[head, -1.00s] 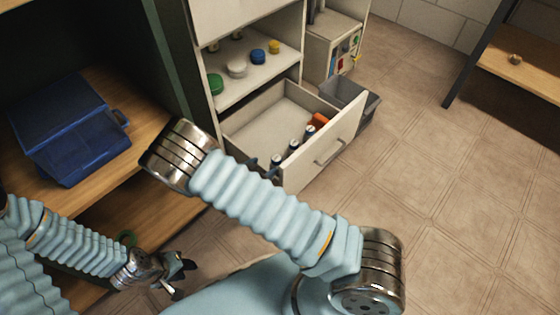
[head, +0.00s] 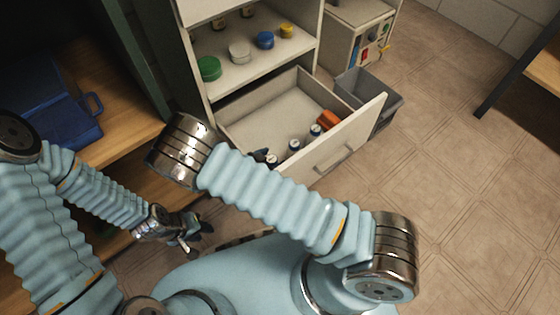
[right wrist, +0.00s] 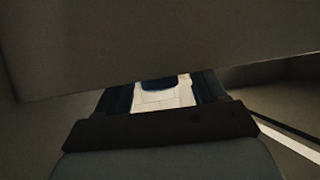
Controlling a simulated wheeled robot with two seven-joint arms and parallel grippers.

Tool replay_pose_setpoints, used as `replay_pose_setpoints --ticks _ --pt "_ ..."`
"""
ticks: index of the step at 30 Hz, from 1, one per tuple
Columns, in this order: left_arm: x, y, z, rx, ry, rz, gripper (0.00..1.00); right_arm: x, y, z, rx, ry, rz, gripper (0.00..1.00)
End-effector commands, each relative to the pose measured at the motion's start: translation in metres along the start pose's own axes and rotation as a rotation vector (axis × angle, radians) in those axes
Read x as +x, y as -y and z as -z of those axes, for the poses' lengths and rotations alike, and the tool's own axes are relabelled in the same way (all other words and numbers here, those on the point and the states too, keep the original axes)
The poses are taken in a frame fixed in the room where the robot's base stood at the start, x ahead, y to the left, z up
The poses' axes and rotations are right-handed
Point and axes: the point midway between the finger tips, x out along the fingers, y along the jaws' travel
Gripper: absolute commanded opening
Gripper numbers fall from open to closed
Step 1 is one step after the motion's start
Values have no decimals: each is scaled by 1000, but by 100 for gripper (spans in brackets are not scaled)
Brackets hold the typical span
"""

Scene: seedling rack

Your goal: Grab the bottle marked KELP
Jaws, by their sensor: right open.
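Several small bottles with white and dark parts stand in the open drawer (head: 262,108), along its front: one nearest my right gripper (head: 272,161), a middle bottle (head: 294,146) and a far bottle (head: 315,130). Their labels are too small to read, so I cannot tell which is KELP. My right gripper (right wrist: 162,101) is open; in the right wrist view a white thing with a dark blue top (right wrist: 160,92) shows between its fingers, its writing unreadable. In the head view my arm mostly hides this gripper. My left gripper (head: 197,236) looks open and empty, low beside the wooden shelf.
An orange object (head: 329,121) lies at the drawer's far right end. Jars with green (head: 208,68), white, blue and yellow lids stand on the shelf above. A blue box (head: 60,110) sits left. The floor at right is clear.

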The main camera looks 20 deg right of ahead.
Motion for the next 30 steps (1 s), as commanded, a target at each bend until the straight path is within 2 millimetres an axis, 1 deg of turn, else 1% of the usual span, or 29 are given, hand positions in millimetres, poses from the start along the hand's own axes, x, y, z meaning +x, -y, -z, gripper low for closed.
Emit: replay_pose_setpoints --ticks 8,11,21,22,30 --pt "0 0 0 -1 1 0 37 -1 0 -2 0 0 0 70" --pt "0 0 0 -1 0 0 37 -1 0 -2 0 0 0 56" --pt "0 0 0 -1 0 0 37 -1 0 -2 0 0 0 4" --pt "0 0 0 -1 0 0 37 -1 0 -2 0 0 0 0" --pt "0 0 0 -1 0 0 37 -1 0 -1 1 0 0 0"
